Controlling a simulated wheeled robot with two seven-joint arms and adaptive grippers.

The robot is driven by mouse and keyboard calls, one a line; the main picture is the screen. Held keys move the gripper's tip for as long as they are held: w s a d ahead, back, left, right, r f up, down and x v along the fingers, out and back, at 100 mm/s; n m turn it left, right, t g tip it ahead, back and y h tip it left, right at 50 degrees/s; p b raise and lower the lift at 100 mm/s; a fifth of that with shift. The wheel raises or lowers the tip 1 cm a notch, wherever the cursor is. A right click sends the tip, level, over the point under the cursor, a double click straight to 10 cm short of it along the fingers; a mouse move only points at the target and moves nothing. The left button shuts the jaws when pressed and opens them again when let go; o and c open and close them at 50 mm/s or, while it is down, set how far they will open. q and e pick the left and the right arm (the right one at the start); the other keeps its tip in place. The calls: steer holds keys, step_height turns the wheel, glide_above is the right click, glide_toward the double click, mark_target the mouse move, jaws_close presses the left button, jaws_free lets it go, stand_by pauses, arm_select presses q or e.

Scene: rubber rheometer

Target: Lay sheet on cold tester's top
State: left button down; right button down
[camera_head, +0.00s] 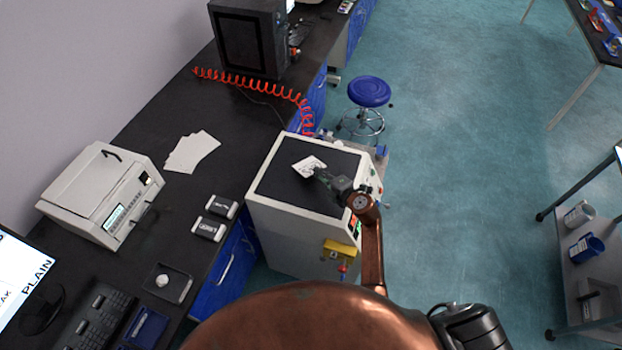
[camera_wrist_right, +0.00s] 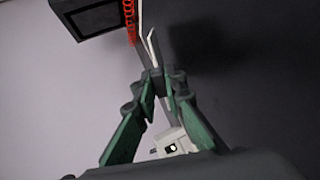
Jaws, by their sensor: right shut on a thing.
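My right gripper (camera_head: 322,175) is shut on a small white sheet (camera_head: 308,165) with dark marks on it. The sheet is over the flat black top (camera_head: 290,188) of a white floor-standing machine; I cannot tell whether it touches. In the right wrist view the sheet (camera_wrist_right: 152,48) shows nearly edge-on between the green-sided fingers (camera_wrist_right: 157,78). My left gripper is not in view. No label tells me which machine is the cold tester.
A white benchtop device (camera_head: 95,195) with a small display stands on the dark bench at left. Several white sheets (camera_head: 190,152) lie fanned beside it. Two small grey boxes (camera_head: 215,218) sit near the bench edge. A red coiled hose (camera_head: 255,83) and a blue stool (camera_head: 369,92) are behind.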

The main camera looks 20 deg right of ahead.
steer(key=shift+f, duration=0.6)
steer(key=c, duration=2.2)
jaws_free()
steer(key=shift+o, duration=0.2)
